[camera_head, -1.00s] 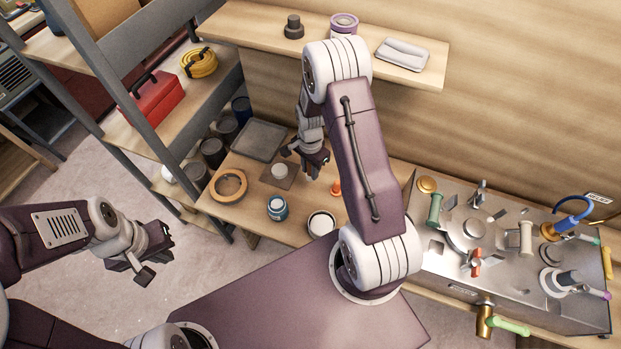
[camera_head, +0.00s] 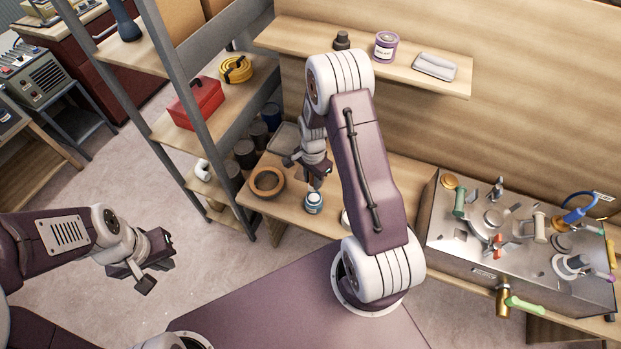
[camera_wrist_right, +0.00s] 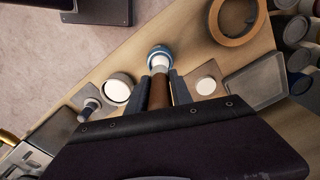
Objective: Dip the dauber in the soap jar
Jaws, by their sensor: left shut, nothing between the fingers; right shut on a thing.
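A small blue jar (camera_head: 313,204) with a pale label stands on the wooden bench. In the right wrist view the blue jar (camera_wrist_right: 158,50) shows from above, with a pale inside. My right gripper (camera_head: 319,176) is just above the jar in the head view. It is shut on the dauber, whose brown handle (camera_wrist_right: 159,93) shows between the fingers. The dauber's pale end lines up with the jar mouth; I cannot tell whether it is inside. My left gripper (camera_head: 156,266) is shut and empty, above the floor at the left, far from the bench.
A wooden ring (camera_head: 267,182) and a grey tray (camera_wrist_right: 258,82) lie near the jar. A round white-topped dish (camera_wrist_right: 118,89) is on its other side. A metal fixture panel (camera_head: 470,250) stands at the right. A shelf rack (camera_head: 205,130) stands at the left.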

